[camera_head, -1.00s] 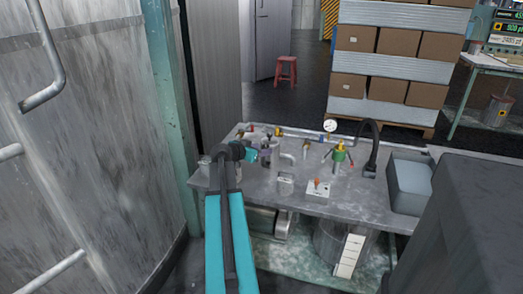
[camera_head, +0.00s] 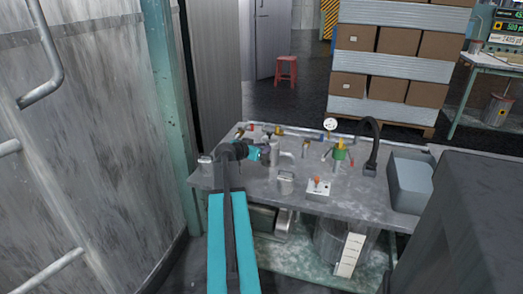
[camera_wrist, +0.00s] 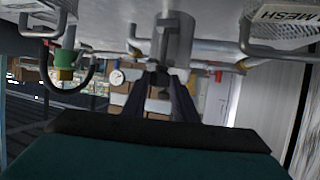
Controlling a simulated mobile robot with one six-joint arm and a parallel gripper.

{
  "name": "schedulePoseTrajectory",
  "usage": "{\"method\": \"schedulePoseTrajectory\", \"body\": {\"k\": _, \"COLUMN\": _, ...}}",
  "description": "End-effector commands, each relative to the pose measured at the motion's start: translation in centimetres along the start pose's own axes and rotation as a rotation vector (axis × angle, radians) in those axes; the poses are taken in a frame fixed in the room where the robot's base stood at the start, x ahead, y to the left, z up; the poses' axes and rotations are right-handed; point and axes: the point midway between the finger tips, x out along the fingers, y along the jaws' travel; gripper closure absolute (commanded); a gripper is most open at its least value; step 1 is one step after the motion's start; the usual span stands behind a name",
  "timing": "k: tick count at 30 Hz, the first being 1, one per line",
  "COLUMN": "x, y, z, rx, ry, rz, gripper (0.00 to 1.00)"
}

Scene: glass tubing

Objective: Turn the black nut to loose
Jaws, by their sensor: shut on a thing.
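My gripper (camera_head: 264,154) is at the left part of the grey metal bench, at the fittings there. In the wrist view, which is upside down, its two dark fingers (camera_wrist: 165,80) reach to the lower end of a grey cylindrical fitting (camera_wrist: 173,40). The fingers are close together and shut on a small part there. I take that part to be the black nut, but dark fingers hide it and its edges cannot be made out. How far the nut is turned cannot be seen.
On the bench (camera_head: 345,202) are a valve with a green body (camera_head: 340,155), a round gauge (camera_head: 330,125), a black curved hose (camera_head: 372,140), a small white switch block (camera_head: 318,188) and a grey box (camera_head: 410,186). Pipes run close around my gripper.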

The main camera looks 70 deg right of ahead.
Motion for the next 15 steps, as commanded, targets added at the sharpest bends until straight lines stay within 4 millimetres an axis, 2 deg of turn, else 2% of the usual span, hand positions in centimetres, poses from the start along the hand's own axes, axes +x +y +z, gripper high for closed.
{"method": "schedulePoseTrajectory", "body": {"k": 11, "x": -0.03, "y": 0.09, "z": 0.00, "rx": -0.010, "ry": 0.001, "rz": -0.023, "gripper": 0.97}}
{"method": "schedulePoseTrajectory", "body": {"k": 12, "x": -0.03, "y": 0.09, "z": 0.00, "rx": -0.010, "ry": 0.001, "rz": -0.023, "gripper": 0.69}}
{"method": "schedulePoseTrajectory", "body": {"k": 15, "x": -0.03, "y": 0.09, "z": 0.00, "rx": -0.010, "ry": 0.001, "rz": -0.023, "gripper": 0.55}}
